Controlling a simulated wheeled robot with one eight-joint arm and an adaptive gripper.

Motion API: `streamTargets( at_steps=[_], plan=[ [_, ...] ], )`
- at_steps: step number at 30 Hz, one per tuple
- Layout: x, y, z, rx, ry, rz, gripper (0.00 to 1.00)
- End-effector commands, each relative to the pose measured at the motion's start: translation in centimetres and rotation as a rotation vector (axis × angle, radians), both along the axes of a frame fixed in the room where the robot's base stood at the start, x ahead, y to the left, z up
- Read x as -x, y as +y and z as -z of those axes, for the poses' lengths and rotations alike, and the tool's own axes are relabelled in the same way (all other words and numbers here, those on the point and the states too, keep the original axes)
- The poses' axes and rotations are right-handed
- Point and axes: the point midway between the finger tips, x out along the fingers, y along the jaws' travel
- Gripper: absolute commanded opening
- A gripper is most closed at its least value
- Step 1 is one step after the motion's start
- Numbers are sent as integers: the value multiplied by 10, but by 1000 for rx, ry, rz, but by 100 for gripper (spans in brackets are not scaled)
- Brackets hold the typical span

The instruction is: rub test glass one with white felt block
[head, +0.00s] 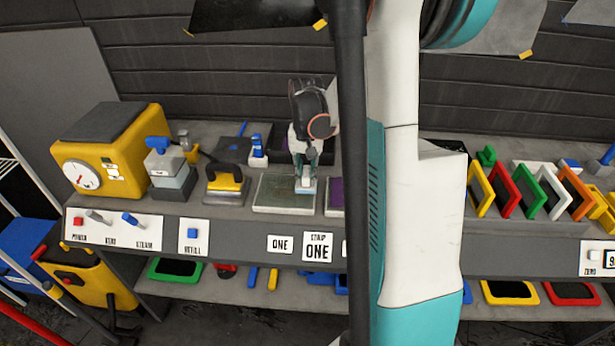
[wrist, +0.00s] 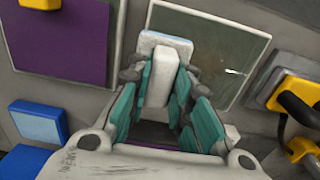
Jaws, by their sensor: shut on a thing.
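My gripper (head: 306,160) is shut on the white felt block (head: 306,187), gripping its pale upright handle; the base is light with a blue edge. In the wrist view the block (wrist: 166,45) sits between the teal fingers of my gripper (wrist: 160,85). Test glass one (head: 283,194) is a flat grey-green pane in a light frame, behind the "ONE" label. The block is over the pane's right part in the head view, and over its left edge in the wrist view. I cannot tell whether it touches the glass. The pane (wrist: 222,35) shows small pale marks.
A purple pane (wrist: 60,38) lies beside the glass. A blue block (wrist: 38,122) stands near the purple pane. A yellow machine (head: 112,150) is at the left; coloured frames (head: 505,190) stand at the right.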

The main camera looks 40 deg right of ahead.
Motion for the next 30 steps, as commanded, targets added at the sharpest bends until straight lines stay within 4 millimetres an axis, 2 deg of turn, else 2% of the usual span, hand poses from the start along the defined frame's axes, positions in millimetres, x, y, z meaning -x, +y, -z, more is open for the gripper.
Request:
streamTargets(
  at_steps=[3,16,30],
  plan=[
    [-2,0,-14,0,0,-1,0],
    [-10,1,-51,0,0,-7,0],
    [-10,2,-54,0,0,-7,0]
  ],
)
